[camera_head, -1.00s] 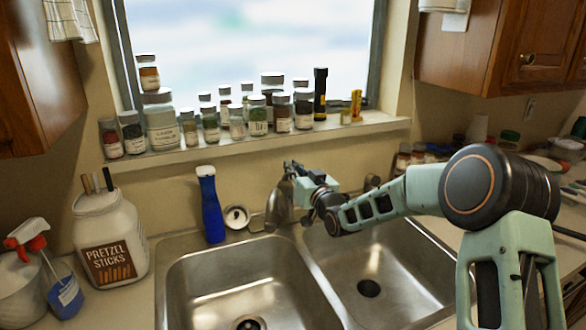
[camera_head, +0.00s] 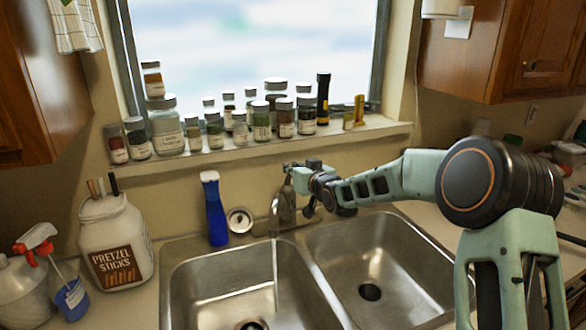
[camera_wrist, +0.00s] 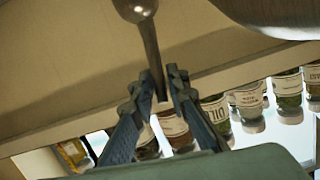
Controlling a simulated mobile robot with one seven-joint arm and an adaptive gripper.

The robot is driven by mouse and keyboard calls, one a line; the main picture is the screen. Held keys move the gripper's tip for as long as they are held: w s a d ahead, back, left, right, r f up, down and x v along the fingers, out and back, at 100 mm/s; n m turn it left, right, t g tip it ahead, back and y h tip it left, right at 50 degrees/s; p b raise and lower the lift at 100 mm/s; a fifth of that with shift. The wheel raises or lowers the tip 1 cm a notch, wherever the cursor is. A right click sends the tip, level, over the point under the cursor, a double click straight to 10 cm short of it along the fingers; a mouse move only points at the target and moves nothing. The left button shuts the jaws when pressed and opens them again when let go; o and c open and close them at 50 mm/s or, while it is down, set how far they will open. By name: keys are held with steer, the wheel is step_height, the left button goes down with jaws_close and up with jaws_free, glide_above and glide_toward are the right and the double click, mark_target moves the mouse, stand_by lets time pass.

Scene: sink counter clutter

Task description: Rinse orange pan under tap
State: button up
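The tap (camera_head: 284,207) stands at the back of the double sink, and a thin stream of water (camera_head: 275,268) falls from it into the left basin (camera_head: 215,275). My gripper (camera_head: 292,168) is at the top of the tap. In the wrist view, my gripper's fingers (camera_wrist: 160,76) close in on both sides of the slim metal tap lever (camera_wrist: 149,42), which has a rounded end. The fingertips appear to touch the lever. I see no orange pan in either view.
Spice jars (camera_head: 261,120) and a black flashlight (camera_head: 323,98) line the window sill behind the tap. A blue bottle (camera_head: 216,212) stands left of the tap, with a pretzel jar (camera_head: 117,245) farther left. The right basin (camera_head: 385,262) is empty.

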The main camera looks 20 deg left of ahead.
steer(key=shift+o, duration=1.3)
steer(key=shift+s+d+r, duration=0.1)
steer(key=shift+s+d, duration=0.1)
steer(key=v, duration=1.1)
steer(key=shift+s, duration=0.15)
steer(key=shift+d, duration=0.2)
